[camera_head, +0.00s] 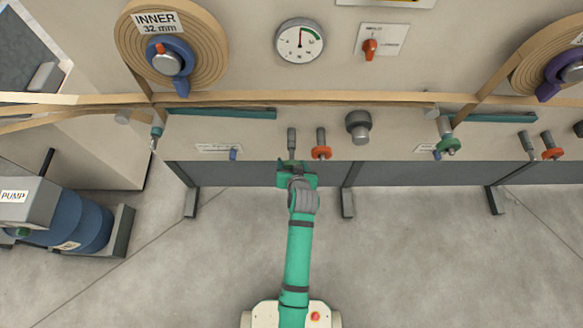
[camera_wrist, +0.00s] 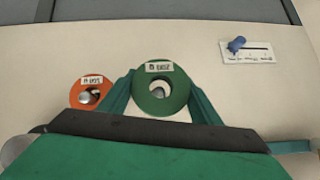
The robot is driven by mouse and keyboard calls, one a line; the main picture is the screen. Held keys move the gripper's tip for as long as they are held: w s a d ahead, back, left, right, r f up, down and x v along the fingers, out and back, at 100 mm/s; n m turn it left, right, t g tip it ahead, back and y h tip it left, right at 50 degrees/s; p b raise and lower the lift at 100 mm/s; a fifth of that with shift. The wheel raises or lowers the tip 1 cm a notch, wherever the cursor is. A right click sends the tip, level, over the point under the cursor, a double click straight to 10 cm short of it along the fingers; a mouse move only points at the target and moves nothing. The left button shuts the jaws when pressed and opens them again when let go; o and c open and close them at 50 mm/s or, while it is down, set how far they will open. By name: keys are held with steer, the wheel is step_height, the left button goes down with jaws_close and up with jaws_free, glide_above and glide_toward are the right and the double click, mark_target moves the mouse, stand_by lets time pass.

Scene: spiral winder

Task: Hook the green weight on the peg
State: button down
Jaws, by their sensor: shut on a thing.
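My gripper (camera_head: 292,168) is shut on the green weight (camera_wrist: 178,101), a labelled ring with a centre hole, seen between its two fingers in the wrist view. In the head view the held weight is hard to tell from my green gripper. A grey peg (camera_head: 291,138) sticks out of the panel right above the gripper. Something grey, likely the peg end, shows inside the ring's hole in the wrist view. I cannot tell whether the ring is around the peg or only in front of it.
An orange weight (camera_head: 321,153) hangs on the peg just right; it shows left of the green ring in the wrist view (camera_wrist: 76,99). Another green weight (camera_head: 448,147) is farther right. A dark knob (camera_head: 359,125) sticks out nearby. The floor below is clear.

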mark_target(296, 162)
steer(key=shift+w, duration=2.75)
steer(key=shift+w+f, duration=0.15)
steer(key=shift+w, duration=0.05)
steer(key=c, duration=0.5)
jaws_free()
steer(key=v, duration=1)
steer(key=shift+s+d+r, duration=0.1)
steer(key=shift+s+r, duration=0.1)
steer(key=shift+s, duration=0.15)
